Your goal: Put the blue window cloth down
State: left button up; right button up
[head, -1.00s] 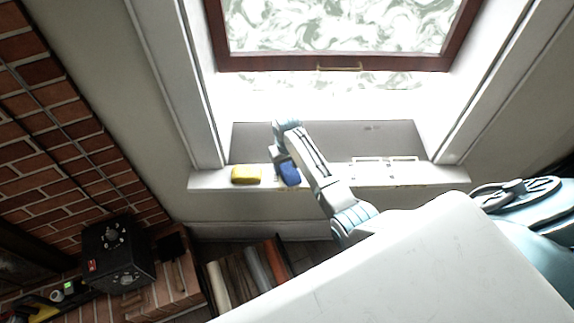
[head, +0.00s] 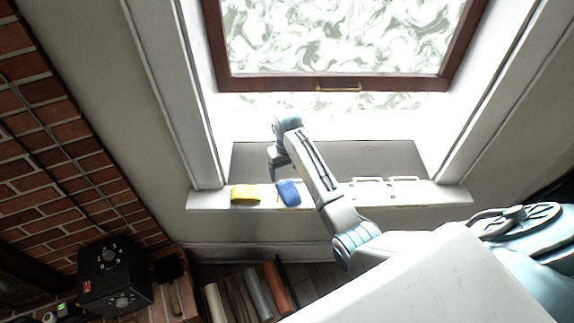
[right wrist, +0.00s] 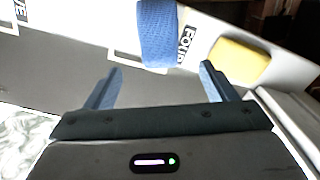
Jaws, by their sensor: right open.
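The blue window cloth (head: 288,193) lies on the white window sill, to the right of a yellow cloth or sponge (head: 245,194). In the right wrist view the blue cloth (right wrist: 158,35) lies flat, beyond the fingertips and apart from them. My right gripper (head: 274,170) is above the window-side part of the sill, just behind the blue cloth. In the right wrist view my right gripper (right wrist: 160,72) has its fingers spread with nothing between them. My left gripper is not in view.
The yellow piece (right wrist: 240,62) is close to the right finger. Outlined rectangles (head: 368,182) and printed labels (right wrist: 190,45) mark the sill. The red-framed window (head: 335,83) is above. A black box (head: 114,275) and upright books or rolls (head: 258,290) are below left.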

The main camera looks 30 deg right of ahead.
jog(key=shift+r, duration=1.75)
jog(key=shift+f, duration=0.1)
